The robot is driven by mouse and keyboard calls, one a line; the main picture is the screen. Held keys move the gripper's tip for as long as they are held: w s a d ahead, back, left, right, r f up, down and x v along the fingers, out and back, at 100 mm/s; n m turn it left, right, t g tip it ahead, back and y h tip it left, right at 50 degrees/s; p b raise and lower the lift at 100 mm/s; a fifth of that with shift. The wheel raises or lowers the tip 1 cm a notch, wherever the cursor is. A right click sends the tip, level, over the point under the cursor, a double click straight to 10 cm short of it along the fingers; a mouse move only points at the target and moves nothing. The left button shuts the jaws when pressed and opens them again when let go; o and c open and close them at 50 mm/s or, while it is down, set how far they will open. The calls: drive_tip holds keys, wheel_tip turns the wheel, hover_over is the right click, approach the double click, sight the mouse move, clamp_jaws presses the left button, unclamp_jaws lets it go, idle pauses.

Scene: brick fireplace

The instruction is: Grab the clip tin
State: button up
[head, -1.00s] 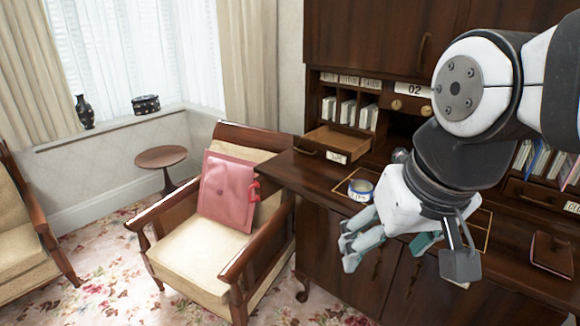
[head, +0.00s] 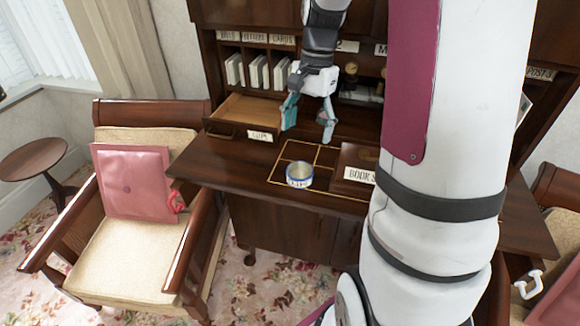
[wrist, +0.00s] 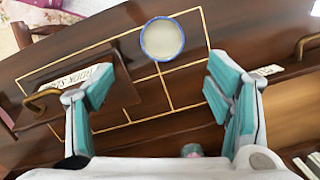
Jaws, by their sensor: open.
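The clip tin (head: 300,181) is a small round tin with a blue rim and a pale label. It sits upright on the desk's fold-down top, inside a gold-lined grid. My gripper (head: 309,124) is open and empty above the back of the desk top, behind the tin in the head view. In the wrist view the tin (wrist: 162,39) lies at the top, beyond the gap between my gripper's teal fingers (wrist: 163,88). Neither finger touches it. The tin looks pale and plain inside.
An open wooden drawer (head: 240,112) juts out left of my gripper. A brown box labelled "BOOK S…" (head: 352,167) stands right of the tin. Pigeonholes (head: 262,68) rise behind. An armchair (head: 125,235) with a pink folder (head: 130,180) stands at the left.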

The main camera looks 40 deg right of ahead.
hover_over(300, 170)
drive_tip(key=s, duration=0.2)
drive_tip(key=f, duration=0.6)
drive_tip(key=shift+s+a+f+p, duration=0.1)
drive_tip(key=shift+a+f+p, duration=0.4)
drive_tip(key=shift+f+p, duration=0.05)
drive_tip(key=shift+f, duration=0.75)
drive_tip(key=shift+a+f+p, duration=0.2)
drive_tip(key=shift+f+p, duration=0.05)
drive_tip(key=shift+f, duration=0.65)
drive_tip(key=shift+a+f+p, duration=0.15)
drive_tip(key=shift+f+p, duration=0.05)
drive_tip(key=shift+f, duration=0.75)
drive_tip(key=shift+c, duration=0.3)
drive_tip(key=c, duration=0.9)
